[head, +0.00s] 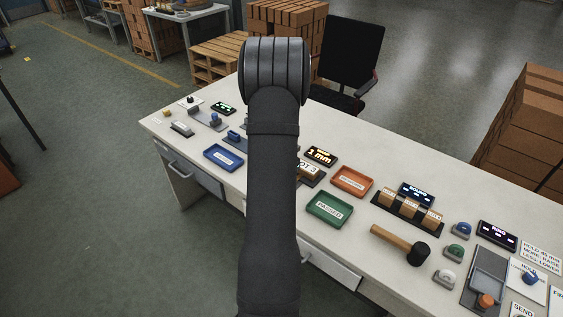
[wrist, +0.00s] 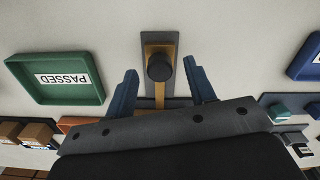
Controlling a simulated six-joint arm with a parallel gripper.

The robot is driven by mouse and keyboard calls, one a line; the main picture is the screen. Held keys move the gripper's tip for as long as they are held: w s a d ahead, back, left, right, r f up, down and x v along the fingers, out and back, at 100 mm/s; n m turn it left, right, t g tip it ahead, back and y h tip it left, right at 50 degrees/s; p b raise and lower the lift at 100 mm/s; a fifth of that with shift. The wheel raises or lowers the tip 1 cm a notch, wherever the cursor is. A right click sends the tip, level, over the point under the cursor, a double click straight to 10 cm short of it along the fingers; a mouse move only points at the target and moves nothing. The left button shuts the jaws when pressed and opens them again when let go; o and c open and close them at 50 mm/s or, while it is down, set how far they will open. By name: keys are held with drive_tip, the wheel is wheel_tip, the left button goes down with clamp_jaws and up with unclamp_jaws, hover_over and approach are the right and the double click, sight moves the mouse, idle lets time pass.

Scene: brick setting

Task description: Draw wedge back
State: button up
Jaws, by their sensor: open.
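In the wrist view a brown strip (wrist: 160,95) with a round black knob (wrist: 159,66) lies on a dark grey base (wrist: 174,103); I take this strip to be the wedge. My gripper (wrist: 160,71) is open, with one blue finger on each side of the knob and a gap on both sides. I cannot tell how high the fingers are above the base. The strip's near end is hidden behind my gripper body. In the head view my arm covers my gripper and the wedge; a "1 mm" display (head: 321,156) shows just right of the arm.
A green PASSED tray (head: 330,209) stands right of my arm, with an orange tray (head: 352,180) behind it. A blue tray (head: 223,157) is on the left. A mallet (head: 402,245) and a rack of boxes (head: 407,209) are farther right. The tabletop around the base's far end looks bare.

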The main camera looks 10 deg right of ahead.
wheel_tip(320, 180, up, 16)
idle(0.3)
drive_tip(key=shift+f, duration=0.1)
wheel_tip(320, 180, down, 17)
drive_tip(key=shift+d+f, duration=0.1)
drive_tip(key=shift+f, duration=0.1)
drive_tip(key=shift+w+d, duration=0.25)
drive_tip(key=shift+w, duration=0.1)
drive_tip(key=shift+r, duration=0.1)
idle(0.4)
